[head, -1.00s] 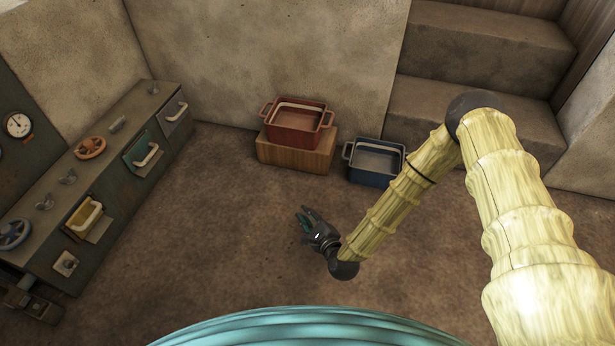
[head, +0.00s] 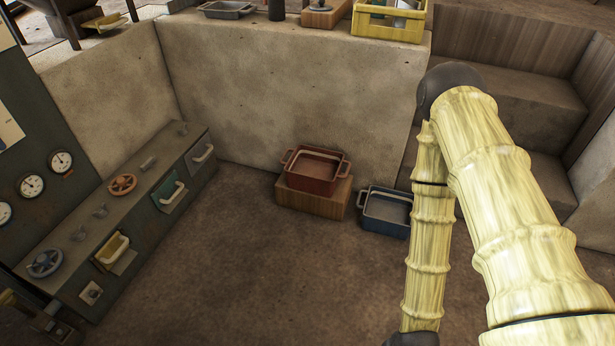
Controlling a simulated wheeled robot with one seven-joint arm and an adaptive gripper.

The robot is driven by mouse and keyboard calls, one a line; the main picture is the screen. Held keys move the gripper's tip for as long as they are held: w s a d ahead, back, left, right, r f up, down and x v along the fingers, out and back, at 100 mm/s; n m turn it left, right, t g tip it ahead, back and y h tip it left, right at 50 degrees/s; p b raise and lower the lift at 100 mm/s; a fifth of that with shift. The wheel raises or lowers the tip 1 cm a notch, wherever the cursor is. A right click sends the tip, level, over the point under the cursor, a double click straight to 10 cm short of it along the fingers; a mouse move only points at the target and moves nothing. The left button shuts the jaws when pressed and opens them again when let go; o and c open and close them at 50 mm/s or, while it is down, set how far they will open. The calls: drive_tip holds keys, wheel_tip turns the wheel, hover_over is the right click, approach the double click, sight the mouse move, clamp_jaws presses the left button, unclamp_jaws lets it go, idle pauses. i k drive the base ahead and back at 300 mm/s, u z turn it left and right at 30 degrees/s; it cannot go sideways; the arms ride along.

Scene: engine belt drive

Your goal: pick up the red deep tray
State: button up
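The red deep tray (head: 313,184) is a rectangular tray with a handle at each end. It sits upright on a low wooden block (head: 308,204) against the back wall. Its inside looks empty, though the lower part is hidden by the near wall. My gripper is not in view; my yellow arm runs down the right side and its lower part leaves the bottom edge, to the right of and nearer than the tray.
A blue tray (head: 367,225) with handles stands on the floor right of the block, partly behind my arm. A control bench (head: 150,245) with handles and wheels lines the left. Steps (head: 520,110) rise at right. The middle floor (head: 270,280) is clear. A yellow crate (head: 390,37) sits on the ledge above.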

sight(310, 169)
drive_tip(key=u, duration=1.65)
drive_tip(key=i, duration=1.6)
drive_tip(key=z, duration=1.75)
